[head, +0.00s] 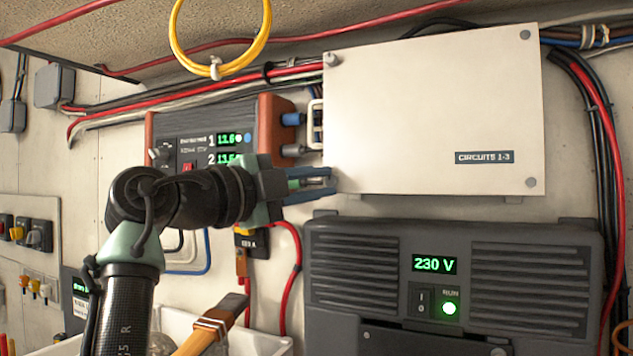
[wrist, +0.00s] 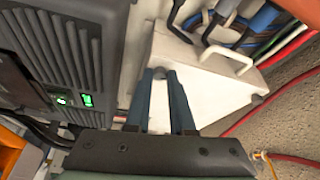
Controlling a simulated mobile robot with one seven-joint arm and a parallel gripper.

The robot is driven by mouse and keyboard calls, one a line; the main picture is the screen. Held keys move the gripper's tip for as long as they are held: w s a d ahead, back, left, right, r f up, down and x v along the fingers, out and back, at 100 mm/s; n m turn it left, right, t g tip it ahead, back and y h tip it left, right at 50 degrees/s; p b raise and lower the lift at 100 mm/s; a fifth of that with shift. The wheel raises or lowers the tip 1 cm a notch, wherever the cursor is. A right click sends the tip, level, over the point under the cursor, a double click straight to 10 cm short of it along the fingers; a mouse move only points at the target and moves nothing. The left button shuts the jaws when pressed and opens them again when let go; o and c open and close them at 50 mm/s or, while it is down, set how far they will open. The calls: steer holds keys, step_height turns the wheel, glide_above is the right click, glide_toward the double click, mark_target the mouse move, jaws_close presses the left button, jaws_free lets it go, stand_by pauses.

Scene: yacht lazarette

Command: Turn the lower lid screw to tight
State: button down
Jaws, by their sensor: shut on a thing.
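The pale lid (head: 430,110), labelled "CIRCUITS 1-3", is mounted on the wall; it also shows in the wrist view (wrist: 215,95). My gripper (head: 331,181) reaches in from the left to the lid's lower left corner. Its blue-grey fingers are shut on the lower lid screw (wrist: 159,72), which is mostly hidden between the fingertips. I cannot tell how far this screw is turned. The upper left lid screw (head: 331,59) stands out from the lid and shows in the wrist view (wrist: 257,99). Grey screws sit at the upper right (head: 525,34) and lower right (head: 530,182).
A dark grey unit (head: 450,280) reading 230 V lies just below the lid. A red-ended device (head: 215,135) with green displays and a white handle (head: 314,122) are left of the lid. Cables (head: 600,130) run along the right. An open white bin (head: 262,340) holds a wooden-handled tool.

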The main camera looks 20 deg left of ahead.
steer(key=c, duration=0.8)
jaws_free()
steer(key=shift+o, duration=0.2)
steer(key=b+v, duration=0.4)
steer(key=v, duration=0.9)
